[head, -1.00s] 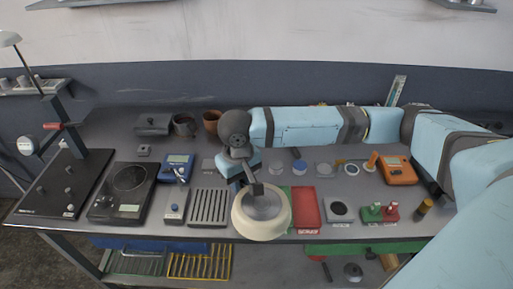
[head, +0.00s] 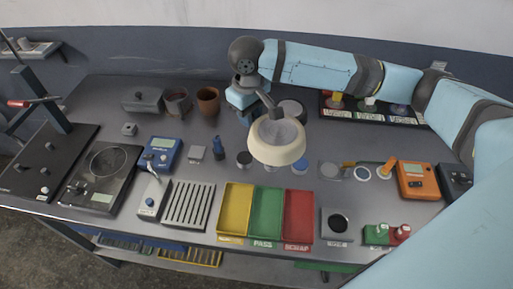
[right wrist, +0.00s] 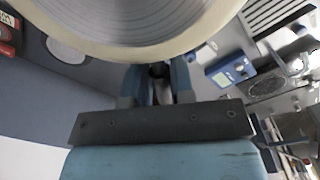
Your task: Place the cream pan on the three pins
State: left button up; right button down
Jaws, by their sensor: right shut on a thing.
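The cream pan (head: 276,153) has a pale rim and a grey inside, and is held above the middle of the table. My right gripper (head: 265,103) is shut on its dark handle on the pan's far side. In the right wrist view the fingers (right wrist: 160,82) meet at the pan's edge, and the pan (right wrist: 150,48) fills the top. A black plate (head: 72,140) with small upright pins (head: 49,147) lies at the table's left end, well away from the pan. My left gripper is not in view.
A post with a red handle (head: 40,103) stands at the black plate. A hot plate (head: 103,180), a blue meter (head: 160,154) and a slotted grey block (head: 188,205) lie between plate and pan. Yellow, green and red trays (head: 237,211) line the front. Brown pots (head: 208,101) stand behind.

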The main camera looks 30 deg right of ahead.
jog(key=w+d+r+n+b, duration=0.2)
jog(key=w+r+n+b, duration=0.3)
jog(key=w, duration=0.3)
jog(key=f, duration=0.6)
jog(key=f+n, duration=0.1)
jog(key=f, duration=0.6)
jog(key=f+n, duration=0.1)
jog(key=f, duration=0.6)
jog(key=shift+w+f, duration=0.1)
jog(key=shift+w, duration=0.15)
jog(key=shift+f, duration=0.2)
jog(key=shift+f+p, duration=0.15)
jog(key=shift+p, duration=0.15)
jog(key=c, duration=1)
grip_release()
jog(key=shift+f, duration=0.1)
